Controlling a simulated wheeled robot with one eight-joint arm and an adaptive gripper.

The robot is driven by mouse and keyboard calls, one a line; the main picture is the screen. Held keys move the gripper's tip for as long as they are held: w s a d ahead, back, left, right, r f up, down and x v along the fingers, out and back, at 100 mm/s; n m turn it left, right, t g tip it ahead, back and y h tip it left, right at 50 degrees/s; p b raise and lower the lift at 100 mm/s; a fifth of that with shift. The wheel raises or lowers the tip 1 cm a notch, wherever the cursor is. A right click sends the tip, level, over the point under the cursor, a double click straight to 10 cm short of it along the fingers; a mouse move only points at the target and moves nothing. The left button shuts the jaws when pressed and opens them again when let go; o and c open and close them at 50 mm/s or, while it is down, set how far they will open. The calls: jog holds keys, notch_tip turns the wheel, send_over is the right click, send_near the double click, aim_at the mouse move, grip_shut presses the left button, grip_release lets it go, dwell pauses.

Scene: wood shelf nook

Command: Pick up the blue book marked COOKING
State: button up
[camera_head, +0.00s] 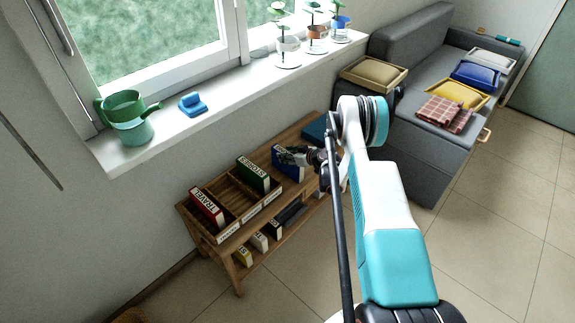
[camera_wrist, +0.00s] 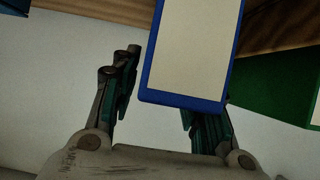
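A blue book (camera_head: 289,163) stands upright on the top of the wooden shelf unit, right of the green book; its marking cannot be read. In the wrist view its blue cover edge and cream page block (camera_wrist: 193,55) point down between my fingers. My gripper (camera_head: 303,156) is at the book's upper part in the head view, partly covering it. In the wrist view my gripper (camera_wrist: 160,95) is open. The left finger is apart from the book, and the book's lower right corner overlaps the right finger. Whether that finger touches it cannot be told.
A divided wooden rack (camera_head: 233,193) holds a red TRAVEL book (camera_head: 207,208) and a green STORIES book (camera_head: 253,175). The green book also shows close by in the wrist view (camera_wrist: 275,95). Several books stand on the lower shelf. A windowsill (camera_head: 220,98) with pots runs behind.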

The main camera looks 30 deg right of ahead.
grip_shut()
